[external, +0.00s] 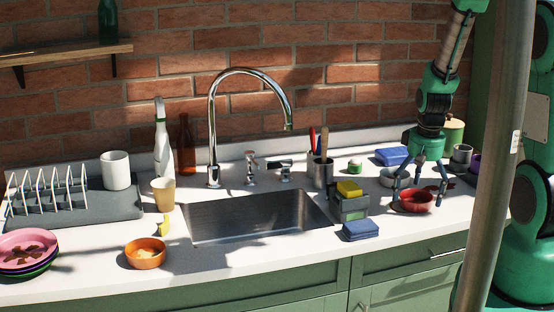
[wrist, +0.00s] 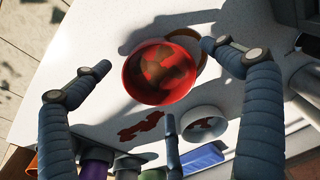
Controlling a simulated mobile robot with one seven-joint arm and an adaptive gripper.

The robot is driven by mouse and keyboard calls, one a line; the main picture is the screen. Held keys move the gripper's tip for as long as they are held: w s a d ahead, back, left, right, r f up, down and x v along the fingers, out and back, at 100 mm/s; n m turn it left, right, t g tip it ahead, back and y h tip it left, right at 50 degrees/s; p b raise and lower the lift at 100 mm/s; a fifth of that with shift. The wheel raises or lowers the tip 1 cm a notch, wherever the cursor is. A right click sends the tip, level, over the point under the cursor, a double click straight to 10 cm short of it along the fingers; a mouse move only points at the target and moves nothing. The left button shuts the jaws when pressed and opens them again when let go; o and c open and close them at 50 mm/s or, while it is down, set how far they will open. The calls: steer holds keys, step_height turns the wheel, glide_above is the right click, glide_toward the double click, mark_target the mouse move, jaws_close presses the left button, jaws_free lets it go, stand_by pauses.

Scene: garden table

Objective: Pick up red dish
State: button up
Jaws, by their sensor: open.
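The red dish (external: 417,201) is a round bowl on the white counter at the right in the external view. In the wrist view the red dish (wrist: 160,74) lies in the upper middle, with brown patches inside it. My gripper (external: 420,190) is open above and around the dish in the external view. In the wrist view the dark fingers of my gripper (wrist: 155,82) spread to the left, right and below the dish, with gaps visible between them and its rim. The fingers hold nothing. I cannot tell how far above the counter the fingertips are.
A white bowl (wrist: 203,124) stands close to the dish. Blue cloths (external: 393,156) lie behind it, and a sponge caddy (external: 349,203) and blue sponges (external: 360,230) are to its left. A sink (external: 250,218) is further left. The counter (wrist: 90,25) has a free edge beside the dish.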

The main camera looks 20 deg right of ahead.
steer(key=c, duration=1.3)
steer(key=shift+r, duration=0.95)
steer(key=shift+s+r+p, duration=0.25)
steer(key=shift+r+p, duration=0.05)
steer(key=shift+r, duration=0.6)
steer(key=s+a+r, duration=0.1)
steer(key=s+a, duration=0.1)
steer(key=s, duration=1.3)
steer(key=shift+s+a+r+p, duration=0.15)
steer(key=shift+p, duration=0.2)
